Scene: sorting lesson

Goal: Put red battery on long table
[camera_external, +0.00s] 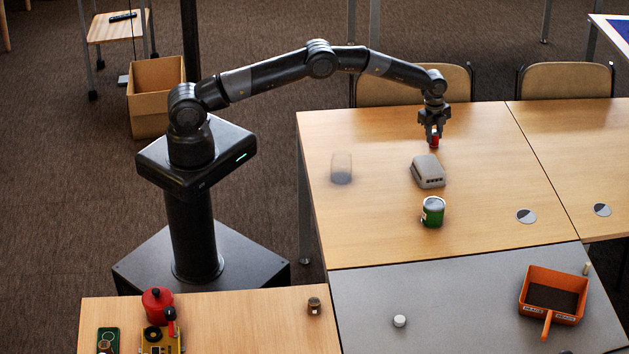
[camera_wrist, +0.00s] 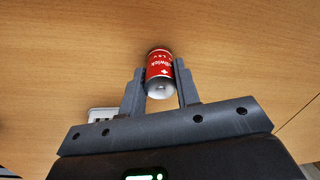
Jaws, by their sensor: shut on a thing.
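My gripper (camera_external: 434,137) is shut on the red battery (camera_external: 435,142), over the far part of a wooden table (camera_external: 380,245). In the wrist view the red battery (camera_wrist: 159,70) has white lettering and a silver end, and sits between the two fingers of my gripper (camera_wrist: 160,85). The wooden table top (camera_wrist: 70,60) fills the background there. I cannot tell whether the battery touches the table. No label shows which table is the long one.
A grey box-like device (camera_external: 428,171) stands just in front of my gripper. A green can (camera_external: 433,212) and a clear cup (camera_external: 341,168) stand nearer and left. A grey table (camera_external: 450,305) with an orange dustpan (camera_external: 537,276) adjoins in front. The table's right part is mostly clear.

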